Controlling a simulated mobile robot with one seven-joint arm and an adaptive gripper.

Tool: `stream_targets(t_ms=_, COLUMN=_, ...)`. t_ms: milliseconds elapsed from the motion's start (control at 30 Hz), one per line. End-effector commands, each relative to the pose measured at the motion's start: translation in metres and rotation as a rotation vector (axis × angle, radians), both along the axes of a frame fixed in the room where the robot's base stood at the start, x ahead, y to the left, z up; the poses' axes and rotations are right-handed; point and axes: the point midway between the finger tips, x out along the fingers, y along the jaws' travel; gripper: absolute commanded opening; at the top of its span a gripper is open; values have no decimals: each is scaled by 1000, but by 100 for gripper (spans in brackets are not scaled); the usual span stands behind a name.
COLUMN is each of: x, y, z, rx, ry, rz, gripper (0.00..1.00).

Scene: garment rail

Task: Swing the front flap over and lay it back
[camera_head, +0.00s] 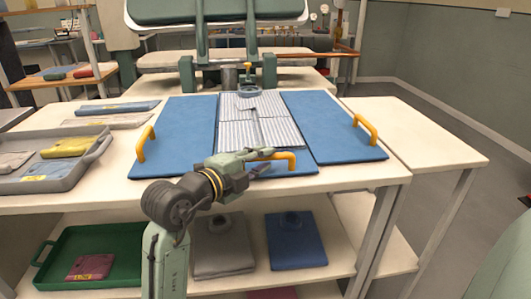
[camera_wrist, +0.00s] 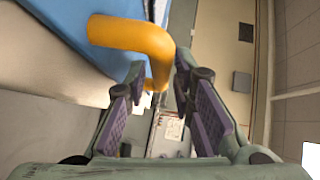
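A blue folding board lies on the table with its left panel (camera_head: 180,128) and right panel (camera_head: 325,122) flat. A grey-and-white striped garment (camera_head: 232,130) lies in the middle. The blue front flap (camera_head: 304,168) lies flat at the near edge, partly hidden by my arm. Its yellow handle (camera_head: 287,157) stands up from it and also shows in the wrist view (camera_wrist: 135,38). My gripper (camera_head: 264,154) is at the left of this handle. In the wrist view my gripper (camera_wrist: 162,75) has its fingers apart, with the handle's bend near the tips. I cannot tell whether they touch.
Yellow handles stand on the left panel (camera_head: 147,143) and right panel (camera_head: 365,128). A grey tray (camera_head: 95,158) with folded cloths is at the left. A bare side table (camera_head: 425,130) is at the right. Folded garments and a green tray (camera_head: 55,245) are on the shelf below.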

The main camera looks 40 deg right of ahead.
Motion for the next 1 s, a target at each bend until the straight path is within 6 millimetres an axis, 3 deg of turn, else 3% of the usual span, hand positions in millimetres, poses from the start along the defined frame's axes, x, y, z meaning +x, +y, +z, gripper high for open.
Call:
stream_targets(t_ms=200, x=4, y=-18, z=-2, rx=0, ry=0, rz=1, gripper=23)
stream_targets(t_ms=500, x=5, y=-20, z=-3, rx=0, ry=-1, rz=2, gripper=23)
stream_targets(t_ms=833, x=5, y=-20, z=-3, rx=-1, ry=0, rz=2, gripper=1)
stream_targets(t_ms=1000, x=5, y=-20, z=-3, rx=-1, ry=0, rz=2, gripper=0)
